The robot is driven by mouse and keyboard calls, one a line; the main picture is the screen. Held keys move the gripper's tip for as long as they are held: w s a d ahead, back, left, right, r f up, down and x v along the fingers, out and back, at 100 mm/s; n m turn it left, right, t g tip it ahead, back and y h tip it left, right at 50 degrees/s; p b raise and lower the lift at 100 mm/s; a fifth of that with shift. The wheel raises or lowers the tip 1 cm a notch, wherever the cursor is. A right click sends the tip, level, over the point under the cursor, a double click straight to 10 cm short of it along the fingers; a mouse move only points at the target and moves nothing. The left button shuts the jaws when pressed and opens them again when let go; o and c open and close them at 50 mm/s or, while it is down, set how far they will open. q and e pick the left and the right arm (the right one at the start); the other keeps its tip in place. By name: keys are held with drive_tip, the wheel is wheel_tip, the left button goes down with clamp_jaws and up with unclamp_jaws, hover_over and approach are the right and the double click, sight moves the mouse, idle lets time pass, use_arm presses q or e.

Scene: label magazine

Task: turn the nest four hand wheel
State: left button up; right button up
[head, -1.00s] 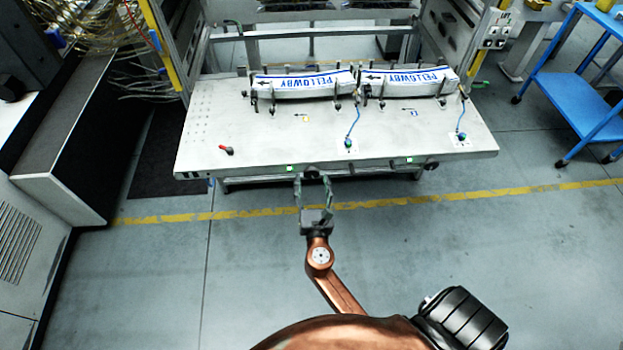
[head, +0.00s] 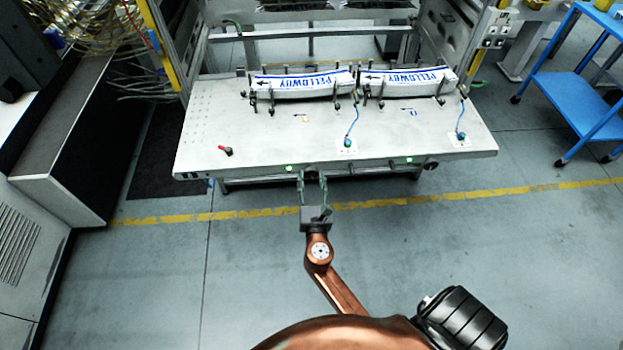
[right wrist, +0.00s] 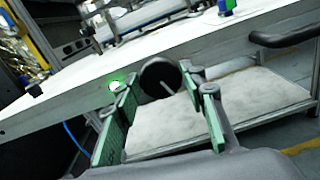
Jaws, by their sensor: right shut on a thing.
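A black round hand wheel (right wrist: 158,75) sits on the front edge of the white bench (head: 230,120), between my right gripper's fingers in the right wrist view. My right gripper (head: 314,180) reaches up to the bench's front edge in the head view, and it also shows in the right wrist view (right wrist: 165,100). It is shut on this wheel, with one green-padded finger on each side. I cannot read which nest number the wheel carries. A green light (head: 290,169) glows just left of it. My left gripper is not in view.
Two long white label packs (head: 300,85) (head: 408,80) lie in holders along the back of the bench. A second dark knob (head: 432,166) is at the front edge further right. A blue cart (head: 570,90) stands right. The floor before the bench is clear.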

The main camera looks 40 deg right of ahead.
drive_tip(key=shift+c, duration=0.4)
drive_tip(key=shift+m, duration=1.1)
drive_tip(key=shift+f+m+b, duration=0.1)
drive_tip(key=shift+m+b, duration=0.35)
drive_tip(key=shift+m, duration=1.05)
drive_tip(key=shift+m+b, duration=0.4)
drive_tip(key=shift+m, duration=0.6)
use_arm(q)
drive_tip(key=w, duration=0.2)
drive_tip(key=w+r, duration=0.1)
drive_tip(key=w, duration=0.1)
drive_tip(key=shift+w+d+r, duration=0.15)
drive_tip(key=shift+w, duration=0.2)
use_arm(e)
drive_tip(key=shift+m, duration=0.3)
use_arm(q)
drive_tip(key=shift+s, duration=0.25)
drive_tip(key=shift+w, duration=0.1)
